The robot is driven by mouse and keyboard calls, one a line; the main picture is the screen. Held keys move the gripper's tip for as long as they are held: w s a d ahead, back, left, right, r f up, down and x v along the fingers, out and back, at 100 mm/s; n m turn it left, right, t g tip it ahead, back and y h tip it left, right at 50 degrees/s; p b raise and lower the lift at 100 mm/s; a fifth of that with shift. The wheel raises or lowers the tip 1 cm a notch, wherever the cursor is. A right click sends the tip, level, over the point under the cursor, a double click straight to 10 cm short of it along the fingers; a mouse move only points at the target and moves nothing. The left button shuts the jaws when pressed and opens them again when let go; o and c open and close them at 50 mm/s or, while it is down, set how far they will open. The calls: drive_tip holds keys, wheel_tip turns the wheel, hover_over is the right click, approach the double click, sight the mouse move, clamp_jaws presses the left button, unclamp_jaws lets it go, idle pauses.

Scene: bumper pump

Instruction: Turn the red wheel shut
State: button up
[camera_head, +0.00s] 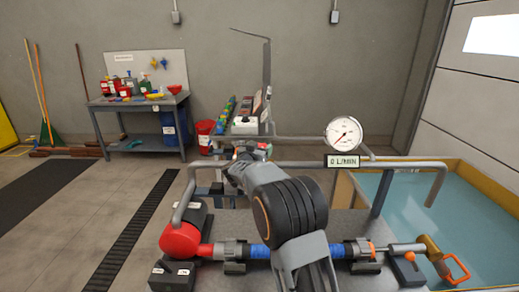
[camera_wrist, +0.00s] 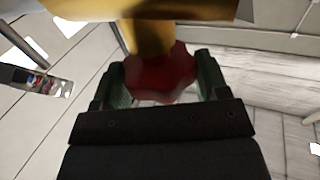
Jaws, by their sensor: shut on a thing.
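The red wheel (camera_wrist: 165,76) has a lobed rim and sits on a brass-yellow body (camera_wrist: 150,38) in the wrist view. My gripper (camera_wrist: 161,72) has its two green-padded fingers on either side of the wheel, and it is shut on it. In the head view my arm covers most of the place where the gripper works, and I cannot make out the wheel there for sure.
A round gauge (camera_head: 344,133) stands above a display (camera_head: 342,161) that seems to read 0 L/MIN. Grey pipe rails (camera_head: 300,165) run close to my arm. A workbench (camera_head: 140,101) stands back left; floor at left is mostly clear.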

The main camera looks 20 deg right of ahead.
drive_tip(key=r+m+g+h+p, duration=0.1)
drive_tip(key=p, duration=0.2)
drive_tip(key=shift+w+a, duration=0.1)
drive_tip(key=shift+m+g+h+p, duration=0.45)
drive_tip(key=shift+g+p, duration=0.25)
drive_tip(key=shift+p, duration=0.25)
drive_tip(key=shift+f+m+g+h+p, duration=0.15)
drive_tip(key=shift+m+g+h+p, duration=0.5)
drive_tip(key=shift+g+p, duration=0.45)
drive_tip(key=shift+f+m+g+h+p, duration=0.3)
drive_tip(key=shift+m+g+p, duration=0.25)
drive_tip(key=shift+m+g, duration=0.15)
drive_tip(key=o, duration=0.9)
drive_tip(key=shift+a, duration=0.1)
